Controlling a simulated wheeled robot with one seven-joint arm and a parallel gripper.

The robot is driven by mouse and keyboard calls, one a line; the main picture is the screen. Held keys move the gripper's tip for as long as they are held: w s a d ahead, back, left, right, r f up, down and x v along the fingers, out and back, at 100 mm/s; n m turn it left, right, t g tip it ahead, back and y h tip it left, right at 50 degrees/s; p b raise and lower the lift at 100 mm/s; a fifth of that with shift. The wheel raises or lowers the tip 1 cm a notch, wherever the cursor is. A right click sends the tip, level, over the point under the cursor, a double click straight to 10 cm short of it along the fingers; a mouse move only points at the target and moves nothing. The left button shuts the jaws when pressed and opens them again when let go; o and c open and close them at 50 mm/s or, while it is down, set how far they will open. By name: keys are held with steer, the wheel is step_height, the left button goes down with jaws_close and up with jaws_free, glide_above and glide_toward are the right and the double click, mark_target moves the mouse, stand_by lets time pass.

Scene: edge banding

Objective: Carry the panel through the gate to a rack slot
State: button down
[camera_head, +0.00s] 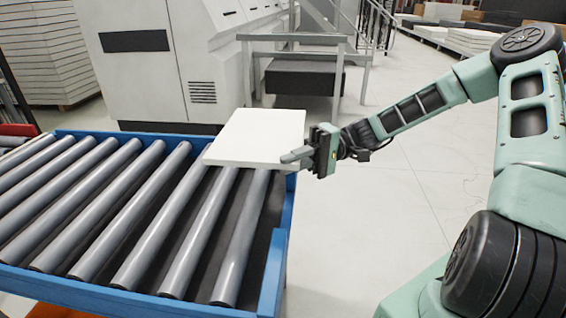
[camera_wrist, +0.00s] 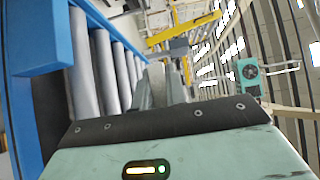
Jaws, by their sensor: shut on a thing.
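The panel (camera_head: 258,135) is a flat white board at the right end of the roller conveyor, roughly level. It lies over the last rollers, and I cannot tell whether it rests on them or is just above. My gripper (camera_head: 298,155) is shut on the panel's right edge near its front corner. In the wrist view, grey finger shapes (camera_wrist: 158,88) stand beyond my gripper body, and the panel is hard to make out there. I cannot clearly identify the gate or a rack slot in either view.
The roller conveyor (camera_head: 276,268) has a blue frame, also seen in the wrist view (camera_wrist: 42,40). A white machine (camera_head: 140,75) and metal railings (camera_head: 340,72) with steps stand behind it. Pale floor (camera_head: 415,190) is open to the right. Stacked boards (camera_head: 470,38) lie far back.

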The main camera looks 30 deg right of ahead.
steer(key=d+r+p, duration=0.4)
steer(key=d, duration=0.1)
steer(key=shift+w, duration=0.15)
steer(key=shift+r, duration=0.1)
step_height(320, 180, up, 6)
steer(key=t+h+p, duration=0.1)
steer(key=h+p, duration=0.9)
steer(key=h, duration=0.6)
steer(key=shift+h+p, duration=0.3)
stand_by(0.5)
